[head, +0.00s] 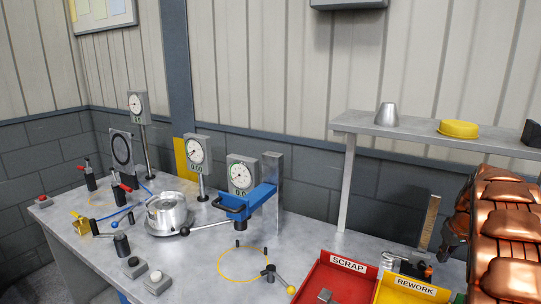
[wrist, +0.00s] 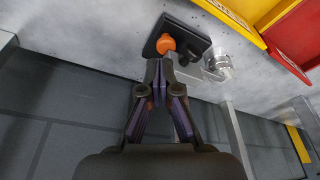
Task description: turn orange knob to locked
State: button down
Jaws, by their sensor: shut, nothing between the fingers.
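The orange knob (wrist: 166,44) sits on a dark box (wrist: 189,40) with a second dark knob beside it, in the top middle of the wrist view. In the head view the box (head: 408,268) lies behind the yellow bin, with only a little orange (head: 428,271) showing. My gripper (wrist: 158,66) is shut and empty, its fingertips close to the orange knob. I cannot tell whether they touch it. Any lock marking is too small to read.
A red SCRAP bin (head: 336,272) and yellow REWORK bin (head: 408,290) stand in front of the box.

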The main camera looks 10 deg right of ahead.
aim_at(427, 273)
jog(key=shift+s+f, duration=0.1)
notch_tip(427, 273, down, 6)
jog(key=shift+r+b, duration=0.2)
jog(key=shift+b, duration=0.4)
jog(key=shift+f+b, duration=0.6)
jog(key=shift+f, duration=0.05)
jog(key=shift+w, duration=0.25)
jog(key=shift+a+b, duration=0.5)
jog(key=shift+b, duration=1.2)
